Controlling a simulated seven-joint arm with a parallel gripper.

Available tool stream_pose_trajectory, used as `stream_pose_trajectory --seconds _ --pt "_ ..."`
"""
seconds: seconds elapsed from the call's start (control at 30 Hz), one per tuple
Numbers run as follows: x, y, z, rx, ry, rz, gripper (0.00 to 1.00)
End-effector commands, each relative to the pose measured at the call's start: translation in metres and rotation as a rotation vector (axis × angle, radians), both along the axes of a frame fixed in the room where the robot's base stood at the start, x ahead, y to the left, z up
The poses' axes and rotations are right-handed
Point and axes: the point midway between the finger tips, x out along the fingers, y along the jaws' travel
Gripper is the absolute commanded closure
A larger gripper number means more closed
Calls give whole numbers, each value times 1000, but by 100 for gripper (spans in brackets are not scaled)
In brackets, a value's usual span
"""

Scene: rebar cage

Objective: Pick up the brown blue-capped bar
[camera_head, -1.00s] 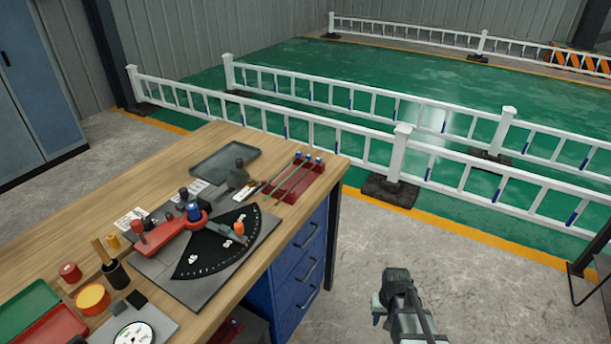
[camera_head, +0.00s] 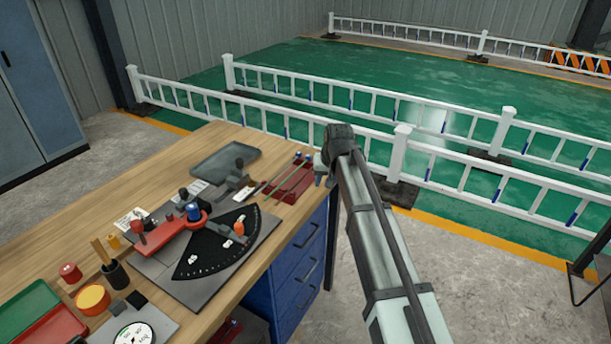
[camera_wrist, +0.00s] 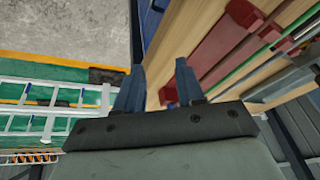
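A red rack (camera_head: 288,185) stands near the right end of the wooden workbench and carries thin bars. A blue cap (camera_head: 297,155) shows at the far end of a thin, dark brownish bar; a green bar lies beside it. My gripper (camera_head: 319,172) is at the rack's right side, beyond the bench edge, and covers part of the rack. In the wrist view my gripper (camera_wrist: 158,82) is open and empty, with two blue fingers apart. The red rack (camera_wrist: 222,42) is to the right of the fingers, with the green bar (camera_wrist: 262,60) farther right. The brown bar is hard to make out there.
A grey tray (camera_head: 225,160), a red-handled tool on a black dial plate (camera_head: 215,250), and several small parts stand on the bench. Blue drawers (camera_head: 298,262) are under its right end. White railings (camera_head: 290,112) run behind. The floor at right is open.

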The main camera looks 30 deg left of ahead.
Motion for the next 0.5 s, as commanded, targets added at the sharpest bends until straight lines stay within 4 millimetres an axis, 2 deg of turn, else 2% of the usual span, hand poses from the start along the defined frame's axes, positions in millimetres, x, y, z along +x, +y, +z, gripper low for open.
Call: stream_pose_trajectory --seconds 0.03,0.1,0.33,0.4,0.5 --pt "9 16 24 15 -4 -4 62" --pt "14 28 50 32 -2 -16 62" --pt "38 58 126 70 44 -95 62" --pt "45 67 136 70 86 -137 62" --pt "51 76 137 53 162 -211 62"
